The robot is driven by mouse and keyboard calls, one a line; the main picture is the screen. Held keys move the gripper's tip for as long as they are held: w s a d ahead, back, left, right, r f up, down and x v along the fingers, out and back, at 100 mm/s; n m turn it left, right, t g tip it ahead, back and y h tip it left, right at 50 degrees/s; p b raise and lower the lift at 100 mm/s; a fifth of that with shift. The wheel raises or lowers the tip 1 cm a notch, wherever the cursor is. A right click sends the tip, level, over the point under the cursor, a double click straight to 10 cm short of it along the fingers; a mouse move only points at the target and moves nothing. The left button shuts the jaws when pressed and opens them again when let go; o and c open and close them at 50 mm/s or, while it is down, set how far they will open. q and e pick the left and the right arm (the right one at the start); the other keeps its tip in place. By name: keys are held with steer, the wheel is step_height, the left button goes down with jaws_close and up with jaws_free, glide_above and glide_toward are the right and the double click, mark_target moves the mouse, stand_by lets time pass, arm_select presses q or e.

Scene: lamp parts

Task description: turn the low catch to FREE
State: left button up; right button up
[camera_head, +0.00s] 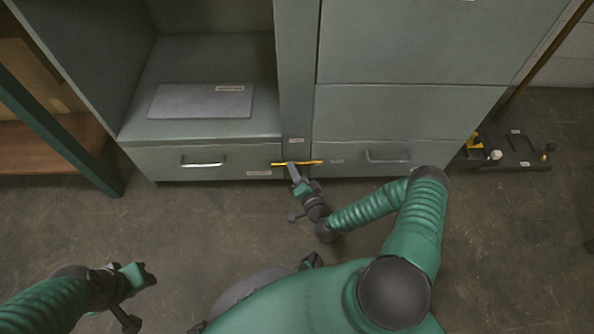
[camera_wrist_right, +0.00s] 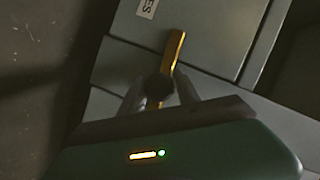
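The low catch (camera_head: 312,162) is a yellow bar lying level across the post between the two low drawers. In the right wrist view the yellow bar (camera_wrist_right: 173,50) runs up from a dark round hub. My right gripper (camera_head: 293,172) is at the middle of the catch. In the wrist view its fingers (camera_wrist_right: 160,90) stand apart on either side of the hub and bar; I cannot tell whether they touch it. Small labels sit by the catch, too small to read in the head view. My left gripper (camera_head: 145,276) is low at the left, far from the cabinet; its fingers are unclear.
Drawers with handles flank the catch: a left drawer (camera_head: 220,160) and a right drawer (camera_head: 425,154). A grey plate (camera_head: 200,102) lies in the open bay above. A dark base with small parts (camera_head: 513,150) is on the floor at right. The floor before the cabinet is clear.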

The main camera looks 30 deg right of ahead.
steer(key=shift+d, duration=0.2)
jaws_close()
steer(key=shift+d, duration=0.15)
stand_by(0.7)
